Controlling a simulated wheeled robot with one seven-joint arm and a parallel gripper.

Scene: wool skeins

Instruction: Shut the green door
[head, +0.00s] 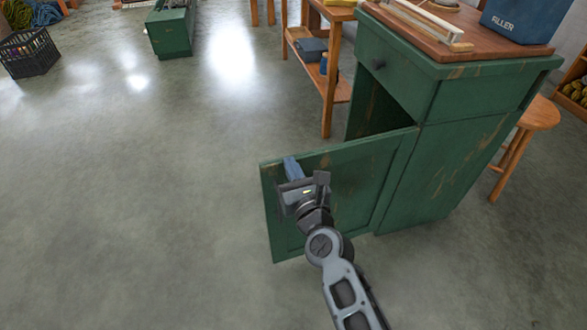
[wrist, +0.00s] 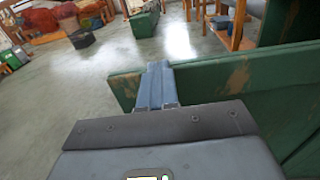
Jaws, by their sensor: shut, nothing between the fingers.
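The green door (head: 345,180) of the green cabinet (head: 450,130) stands wide open in the head view, swung out to the left from its hinge side on the cabinet's front. The dark opening shows behind it. My gripper (head: 291,168) is at the door's outer face near its free left end, close to the top edge. Its blue fingers are shut with nothing between them. In the wrist view the fingers (wrist: 155,85) overlap the door's top edge (wrist: 225,72); I cannot tell whether they touch it.
A wooden shelf unit (head: 330,95) stands behind the door, beside the cabinet. A stool (head: 535,115) is at the right. A blue filler box (head: 525,18) sits on the cabinet top. A black crate (head: 28,52) is at the far left. The floor to the left is clear.

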